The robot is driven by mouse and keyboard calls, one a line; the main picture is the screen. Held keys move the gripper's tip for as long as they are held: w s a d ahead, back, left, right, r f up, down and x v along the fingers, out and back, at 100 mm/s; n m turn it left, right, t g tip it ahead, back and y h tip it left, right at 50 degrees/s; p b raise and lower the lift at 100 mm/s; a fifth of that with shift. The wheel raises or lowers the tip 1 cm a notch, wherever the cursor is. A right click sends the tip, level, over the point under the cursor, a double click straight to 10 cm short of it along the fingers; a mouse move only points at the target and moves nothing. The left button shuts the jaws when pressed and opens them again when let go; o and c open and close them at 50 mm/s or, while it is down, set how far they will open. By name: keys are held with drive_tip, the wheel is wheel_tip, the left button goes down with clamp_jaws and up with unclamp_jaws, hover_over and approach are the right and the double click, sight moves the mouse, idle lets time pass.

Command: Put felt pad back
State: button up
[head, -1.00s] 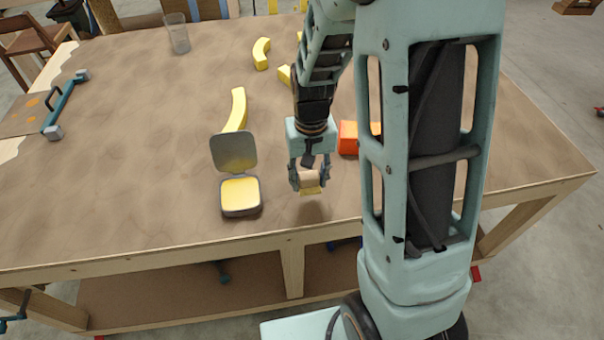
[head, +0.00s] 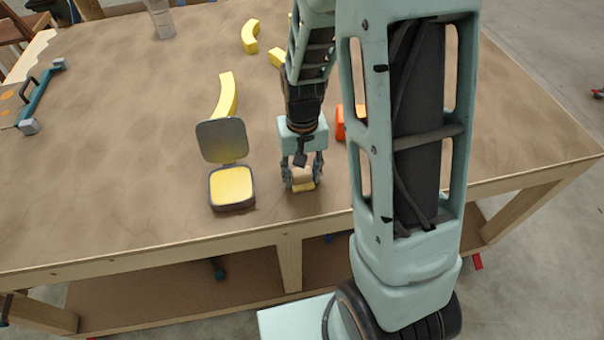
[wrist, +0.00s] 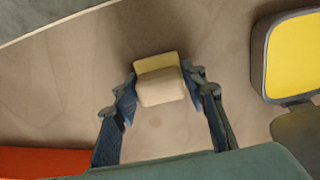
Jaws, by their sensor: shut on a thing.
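My gripper (head: 303,178) is shut on a small tan block with a yellow layer under it, which I take to be the felt pad (head: 303,185). In the wrist view the tan block (wrist: 162,88) sits between the two fingers, with the yellow layer showing along its far edge. It is at or just above the tabletop near the front edge; contact is not clear. An open grey case (head: 231,205) with a yellow inside stands left of the gripper, its lid (head: 222,140) raised at the back. The case also shows at the wrist view's right (wrist: 259,60).
A curved yellow piece (head: 226,95) lies behind the case, and more yellow pieces (head: 250,36) lie farther back. An orange block (head: 340,124) is right of the gripper, partly behind my arm. A clear cup (head: 161,18) and a teal-handled tool (head: 42,97) are at the back and left.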

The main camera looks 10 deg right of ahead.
sight(302, 172)
drive_tip(key=shift+f, duration=0.25)
drive_tip(key=o, duration=1.1)
drive_tip(key=shift+r, duration=0.1)
drive_tip(key=shift+o, duration=0.2)
drive_tip(key=shift+r, duration=0.15)
wheel_tip(302, 172, up, 12)
